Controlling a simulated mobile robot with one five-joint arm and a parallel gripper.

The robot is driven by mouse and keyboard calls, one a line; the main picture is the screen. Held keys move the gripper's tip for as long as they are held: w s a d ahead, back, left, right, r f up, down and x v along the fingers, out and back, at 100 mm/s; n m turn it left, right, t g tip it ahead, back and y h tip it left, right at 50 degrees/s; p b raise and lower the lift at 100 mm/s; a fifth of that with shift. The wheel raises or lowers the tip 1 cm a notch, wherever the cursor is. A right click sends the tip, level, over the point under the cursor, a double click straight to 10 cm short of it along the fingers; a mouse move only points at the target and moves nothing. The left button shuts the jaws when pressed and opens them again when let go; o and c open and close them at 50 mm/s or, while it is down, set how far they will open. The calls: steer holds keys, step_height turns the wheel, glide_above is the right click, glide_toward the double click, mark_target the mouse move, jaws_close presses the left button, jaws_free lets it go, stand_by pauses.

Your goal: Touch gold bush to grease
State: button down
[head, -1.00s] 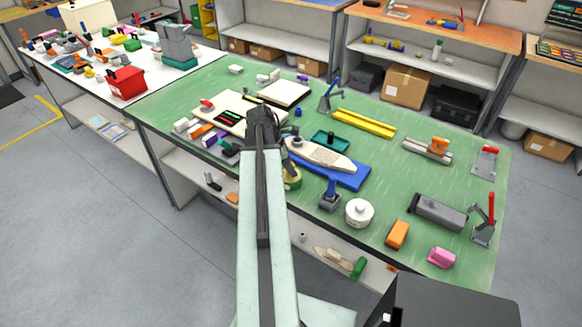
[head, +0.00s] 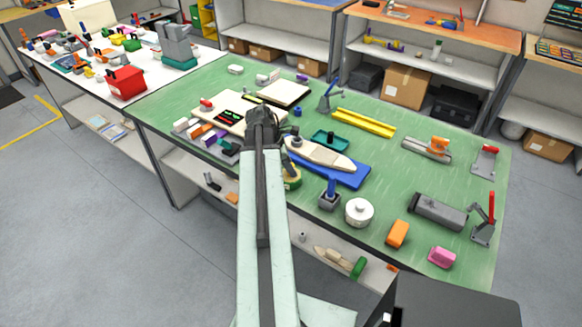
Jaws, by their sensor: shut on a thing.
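My gripper (head: 262,125) is at the end of my outstretched arm, over the left-middle of the green bench. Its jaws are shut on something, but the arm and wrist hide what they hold. I cannot make out a gold bush. A round yellow-green tin (head: 293,181) is partly hidden behind my arm, below and right of the gripper. A white round lidded pot (head: 359,212) stands further right. I cannot tell which of these, if either, holds grease. A dark green tray (head: 331,141) lies right of the gripper.
The green bench (head: 450,185) carries a wing-shaped piece (head: 322,155) on a blue block (head: 345,176), a pale board (head: 213,108) with dark bars, a yellow rail (head: 364,122), a grey clamp (head: 440,210) and an orange block (head: 397,234). The left bench holds a red box (head: 127,83).

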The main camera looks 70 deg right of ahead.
step_height(320, 180, up, 7)
steer(key=p, duration=0.7)
steer(key=shift+f, duration=0.15)
